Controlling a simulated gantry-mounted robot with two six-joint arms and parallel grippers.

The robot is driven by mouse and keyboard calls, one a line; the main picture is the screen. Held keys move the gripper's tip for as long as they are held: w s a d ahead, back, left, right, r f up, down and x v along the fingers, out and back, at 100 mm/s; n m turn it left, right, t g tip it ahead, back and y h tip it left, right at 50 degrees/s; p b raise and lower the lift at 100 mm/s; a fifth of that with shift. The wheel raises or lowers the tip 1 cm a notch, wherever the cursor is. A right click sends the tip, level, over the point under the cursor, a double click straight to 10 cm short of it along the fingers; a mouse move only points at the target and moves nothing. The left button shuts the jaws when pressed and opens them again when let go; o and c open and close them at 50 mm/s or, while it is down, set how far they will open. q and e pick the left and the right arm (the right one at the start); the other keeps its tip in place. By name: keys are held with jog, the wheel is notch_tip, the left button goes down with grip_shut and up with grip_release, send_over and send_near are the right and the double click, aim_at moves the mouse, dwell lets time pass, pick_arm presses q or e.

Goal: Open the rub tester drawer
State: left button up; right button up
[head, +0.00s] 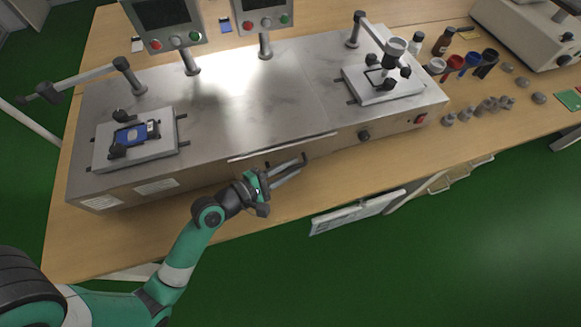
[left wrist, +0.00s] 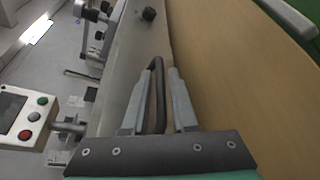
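The rub tester (head: 240,85) is a long steel machine on the wooden table. The drawer (head: 283,147) shows as a thin bright edge along the middle of its front face. A dark bar handle (head: 303,159) stands out from that front, and it also shows in the left wrist view (left wrist: 158,82). My left gripper (head: 285,172) is at the handle, in front of the machine. In the left wrist view its fingers (left wrist: 161,88) stand apart with the handle between them. A gap shows beside the bar on the right. My right gripper is not in view.
Bottles and coloured jars (head: 455,64) and several small metal weights (head: 480,108) stand at the right. A control panel (head: 163,22) rises behind the machine. A strip of bare table (head: 340,170) lies along the machine's front.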

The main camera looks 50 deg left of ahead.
pick_arm(q)
jog(key=shift+w, duration=0.15)
grip_shut()
dwell(1.4)
